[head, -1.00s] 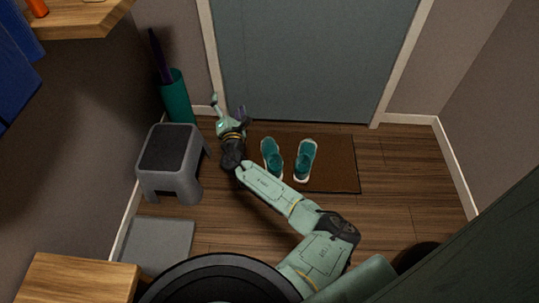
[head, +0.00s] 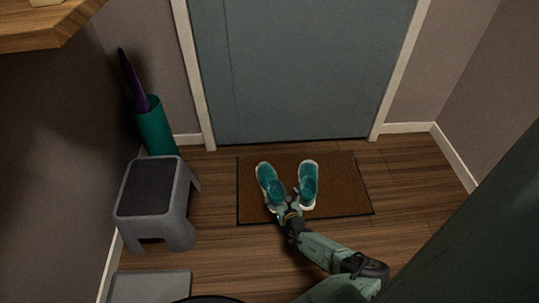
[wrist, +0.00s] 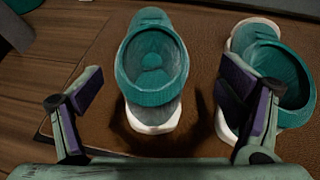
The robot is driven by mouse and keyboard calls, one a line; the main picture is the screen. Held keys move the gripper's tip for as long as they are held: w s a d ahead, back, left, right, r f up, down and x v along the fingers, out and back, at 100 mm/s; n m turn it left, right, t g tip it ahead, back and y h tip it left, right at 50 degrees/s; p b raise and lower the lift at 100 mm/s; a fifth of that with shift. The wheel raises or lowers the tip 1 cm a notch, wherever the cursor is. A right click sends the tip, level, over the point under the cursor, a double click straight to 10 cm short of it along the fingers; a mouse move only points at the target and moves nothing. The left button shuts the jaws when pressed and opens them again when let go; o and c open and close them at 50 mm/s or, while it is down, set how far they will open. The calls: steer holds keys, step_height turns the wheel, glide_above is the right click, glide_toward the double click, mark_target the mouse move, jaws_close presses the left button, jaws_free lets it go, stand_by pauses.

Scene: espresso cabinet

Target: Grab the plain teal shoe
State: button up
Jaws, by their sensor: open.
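Two teal shoes with white soles lie side by side on the brown doormat. The left shoe (head: 268,181) also shows in the wrist view (wrist: 152,92), and the right shoe (head: 309,180) also shows there (wrist: 280,83). They look much alike, and I cannot tell which is the plain one. My gripper (head: 285,203) is low at their heel ends; in the wrist view my gripper (wrist: 163,80) is open and empty. The left shoe appears between its fingers, apart from both. The right finger hides part of the right shoe.
The doormat (head: 343,190) lies before a closed grey-blue door (head: 295,70). A grey step stool (head: 155,195) and a teal stand (head: 156,128) with a purple umbrella (head: 132,78) are at left. A wooden shelf (head: 45,25) juts in at upper left. Bare floor lies right of the mat.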

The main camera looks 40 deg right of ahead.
mark_target(273, 185)
steer(key=x, duration=0.1)
steer(key=b+x, duration=0.1)
steer(key=x, duration=0.1)
steer(key=a+b+x, duration=0.1)
steer(key=x, duration=0.1)
steer(key=shift+w+d+f, duration=0.1)
steer(key=shift+w+f, duration=0.05)
steer(key=shift+f, duration=0.05)
steer(key=shift+w+d, duration=0.1)
steer(key=shift+w, duration=0.15)
steer(key=shift+r, duration=0.1)
steer(key=shift+c, duration=0.3)
steer(key=c, duration=1.3)
